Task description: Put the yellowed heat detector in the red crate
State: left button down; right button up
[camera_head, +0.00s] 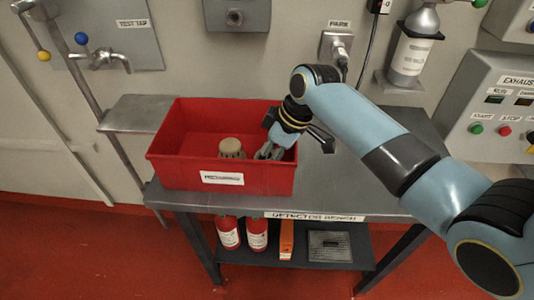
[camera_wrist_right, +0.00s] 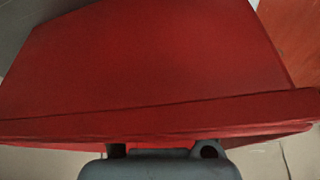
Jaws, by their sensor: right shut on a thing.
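The yellowed heat detector (camera_head: 232,147) is a cream, round, stepped piece inside the red crate (camera_head: 178,172). Its lower part is hidden behind the crate's front wall. My right gripper (camera_head: 267,153) reaches down into the crate from the right, just right of the detector. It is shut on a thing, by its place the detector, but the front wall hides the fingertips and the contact. In the right wrist view the crate's red wall and rim (camera_wrist_right: 160,115) fill most of the picture, and the fingertips and detector do not show. My left gripper is not in view.
The crate stands on the grey detector bench (camera_head: 350,190), close to its front edge. Bare bench top lies right of the crate. Red bottles (camera_head: 228,233) and a grey box (camera_head: 330,246) sit on the lower shelf. A tap (camera_head: 105,60) and an exhaust panel (camera_head: 500,105) are on the wall.

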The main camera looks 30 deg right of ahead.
jog(key=o, duration=1.2)
jog(key=v, duration=1.2)
jog(key=shift+a, duration=0.1)
